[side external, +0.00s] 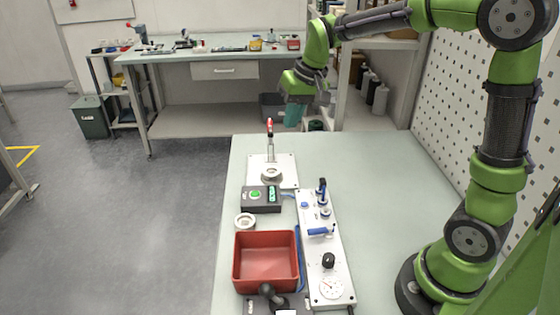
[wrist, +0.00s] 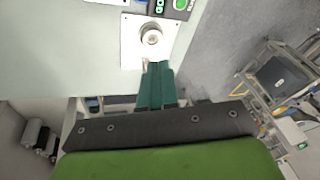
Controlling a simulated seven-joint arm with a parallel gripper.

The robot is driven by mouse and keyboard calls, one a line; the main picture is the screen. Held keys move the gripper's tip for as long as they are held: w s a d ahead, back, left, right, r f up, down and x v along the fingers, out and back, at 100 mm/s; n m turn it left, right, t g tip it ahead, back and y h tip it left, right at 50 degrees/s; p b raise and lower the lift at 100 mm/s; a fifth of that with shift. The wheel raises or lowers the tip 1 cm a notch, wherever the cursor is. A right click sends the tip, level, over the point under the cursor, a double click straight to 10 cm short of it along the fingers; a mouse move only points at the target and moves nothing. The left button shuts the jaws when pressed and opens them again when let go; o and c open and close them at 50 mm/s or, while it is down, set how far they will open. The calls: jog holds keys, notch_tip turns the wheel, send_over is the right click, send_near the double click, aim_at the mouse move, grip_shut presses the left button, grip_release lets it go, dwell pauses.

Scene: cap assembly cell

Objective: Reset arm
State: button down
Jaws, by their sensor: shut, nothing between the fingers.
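My gripper (side external: 293,118) hangs from my green arm above the far end of the light green table (side external: 375,165) in the side external view. Its teal fingers are together, with nothing between them. It also shows in the wrist view (wrist: 156,66), where the closed fingertips appear just below the white plate (wrist: 133,42) with a round ring fitting (wrist: 151,37). In the side external view this plate (side external: 287,160) lies on the table with its ring fitting (side external: 271,174) and a red-tipped lever (side external: 270,128). My gripper is apart from all of these.
A control box with green buttons (side external: 261,198), a loose white ring (side external: 245,220), an empty red tray (side external: 265,284) and a white panel (side external: 329,270) with knobs and a gauge line the table's left half. The table's right half is clear. A workbench (side external: 170,55) stands behind.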

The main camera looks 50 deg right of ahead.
jog(key=s+a+r+t, duration=0.1)
jog(key=s+a, duration=0.2)
jog(key=s, duration=0.6)
jog(key=s+a+r+t+y, duration=0.1)
jog(key=s+a+t, duration=0.1)
jog(key=s, duration=0.7)
jog(key=shift+s+a+r+n+t, duration=0.25)
jog(key=shift+a+r+n+t, duration=0.05)
jog(key=shift+a, duration=0.6)
